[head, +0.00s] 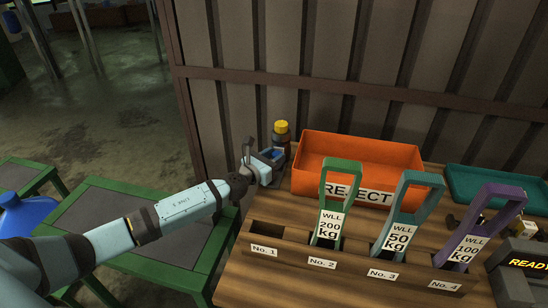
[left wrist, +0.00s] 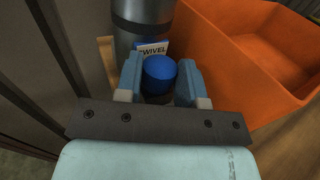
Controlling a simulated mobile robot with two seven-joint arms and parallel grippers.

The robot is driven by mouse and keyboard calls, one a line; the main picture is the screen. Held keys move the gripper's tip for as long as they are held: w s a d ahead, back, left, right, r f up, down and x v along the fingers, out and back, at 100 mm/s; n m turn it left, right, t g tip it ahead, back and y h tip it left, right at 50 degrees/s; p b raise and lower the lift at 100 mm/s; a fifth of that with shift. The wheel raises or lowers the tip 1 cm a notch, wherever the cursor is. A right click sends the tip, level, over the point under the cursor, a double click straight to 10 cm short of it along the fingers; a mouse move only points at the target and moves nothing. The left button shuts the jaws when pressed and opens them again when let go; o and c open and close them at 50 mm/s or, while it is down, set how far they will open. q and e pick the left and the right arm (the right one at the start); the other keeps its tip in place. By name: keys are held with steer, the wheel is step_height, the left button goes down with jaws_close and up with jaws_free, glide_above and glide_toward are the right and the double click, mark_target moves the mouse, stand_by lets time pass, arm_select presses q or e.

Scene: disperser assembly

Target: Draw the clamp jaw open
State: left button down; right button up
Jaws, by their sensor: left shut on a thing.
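My left gripper (head: 266,162) is at the back left corner of the bench, beside the orange bin. In the left wrist view its two light blue fingers (left wrist: 160,82) are shut on a round blue knob (left wrist: 160,70), one finger on each side. A label (left wrist: 152,48) reading "WIVEL", its start hidden, is just behind the knob. A grey cylinder (left wrist: 143,22) with a dark band stands behind the label; in the head view a yellow-topped post (head: 281,128) stands there. I cannot make out the clamp jaw or how far open it is. My right gripper is not in view.
An orange REJECT bin (head: 325,142) stands close right of the left gripper. A wooden rack (head: 300,258) in front holds green, teal and purple slings; slot No. 1 is empty. A teal tray (head: 500,178) is at right. A ribbed wall (head: 330,85) is close behind.

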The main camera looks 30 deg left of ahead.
arm_select(q)
steer(key=s, duration=0.1)
steer(key=s+d+p, duration=0.1)
steer(key=s, duration=0.3)
steer(key=shift+s+d, duration=0.25)
steer(key=shift+s, duration=0.25)
steer(key=shift+d+f, duration=0.15)
steer(key=c, duration=1.1)
jaws_free()
steer(key=o, duration=0.3)
steer(key=shift+s, duration=0.15)
steer(key=shift+o, duration=0.3)
